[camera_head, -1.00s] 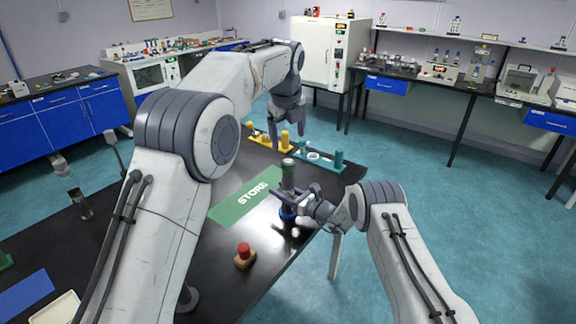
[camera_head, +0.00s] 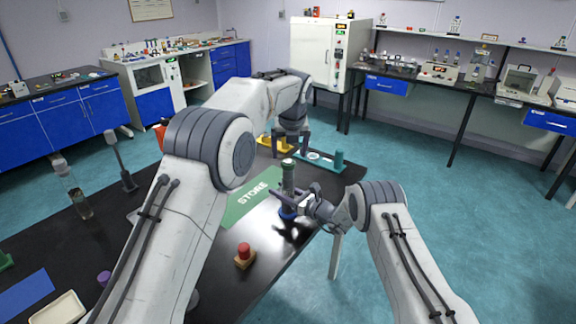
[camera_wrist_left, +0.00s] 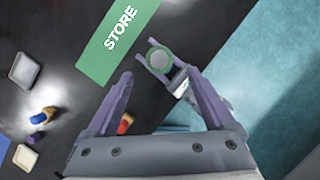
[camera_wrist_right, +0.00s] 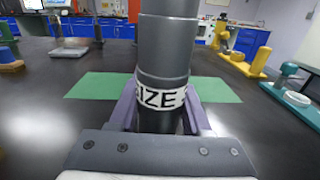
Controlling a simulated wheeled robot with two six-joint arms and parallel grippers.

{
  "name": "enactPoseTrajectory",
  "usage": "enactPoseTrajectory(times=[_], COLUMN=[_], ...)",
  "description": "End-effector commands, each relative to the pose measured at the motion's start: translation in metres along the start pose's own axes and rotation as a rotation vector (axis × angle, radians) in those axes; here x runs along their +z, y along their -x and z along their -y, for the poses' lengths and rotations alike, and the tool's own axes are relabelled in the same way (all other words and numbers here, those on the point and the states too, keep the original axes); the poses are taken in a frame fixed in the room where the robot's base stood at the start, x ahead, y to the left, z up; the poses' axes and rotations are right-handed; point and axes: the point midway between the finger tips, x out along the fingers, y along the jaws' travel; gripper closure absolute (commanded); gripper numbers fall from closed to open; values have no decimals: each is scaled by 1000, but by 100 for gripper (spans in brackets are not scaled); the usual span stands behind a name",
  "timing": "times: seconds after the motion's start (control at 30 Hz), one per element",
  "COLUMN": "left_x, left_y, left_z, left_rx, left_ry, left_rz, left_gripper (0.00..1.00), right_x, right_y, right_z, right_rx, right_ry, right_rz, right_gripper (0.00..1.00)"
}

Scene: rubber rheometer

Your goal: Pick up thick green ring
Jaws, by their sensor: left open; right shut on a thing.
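A dark upright cylinder (camera_head: 289,184) has a green ring (camera_head: 287,163) at its top; in the left wrist view the green ring (camera_wrist_left: 158,60) surrounds a pale grey round top. My right gripper (camera_head: 288,204) is shut on the cylinder, which carries a white band lettered "IZE" in the right wrist view (camera_wrist_right: 165,96). My left gripper (camera_head: 290,150) is open, pointing down just above the cylinder top. In the left wrist view its fingers (camera_wrist_left: 158,76) are spread wide, with the ring between and slightly beyond the tips. Contact is not visible.
A green STORE mat (camera_head: 240,206) lies left of the cylinder. A teal stand (camera_head: 328,163) with a post and a yellow stand (camera_wrist_right: 233,60) are behind. A red button (camera_head: 244,250) sits in front. The table's right edge is close to the cylinder.

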Motion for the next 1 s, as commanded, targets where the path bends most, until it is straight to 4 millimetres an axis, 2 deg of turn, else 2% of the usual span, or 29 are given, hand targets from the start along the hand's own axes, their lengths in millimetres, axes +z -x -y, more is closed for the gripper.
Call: enactPoseTrajectory(times=[0.3, 0.53, 0.57, 0.7, 0.77, 0.8, 1.0], left_x=[-5, -4, -4, -4, -4, -4, -4], left_y=[-44, -46, -46, -46, -46, -46, -46], left_z=[-1, -1, -1, -1, -1, -1, -1], left_rx=[2, 1, 1, 1, 1, 1, 1], left_ry=[1, 1, 1, 1, 1, 1, 1], left_rz=[-3, -1, -1, -1, -1, -1, -1], left_gripper=[13, 13, 20, 74, 97, 100, 100], right_x=[0, 0, 0, 0, 0, 0, 0], right_y=[0, 0, 0, 0, 0, 0, 0], right_z=[0, 0, 0, 0, 0, 0, 0], right_rx=[0, 0, 0, 0, 0, 0, 0], right_ry=[0, 0, 0, 0, 0, 0, -1], right_rz=[1, 0, 0, 0, 0, 0, 0], right_gripper=[100, 100, 100, 100, 100, 100, 100])
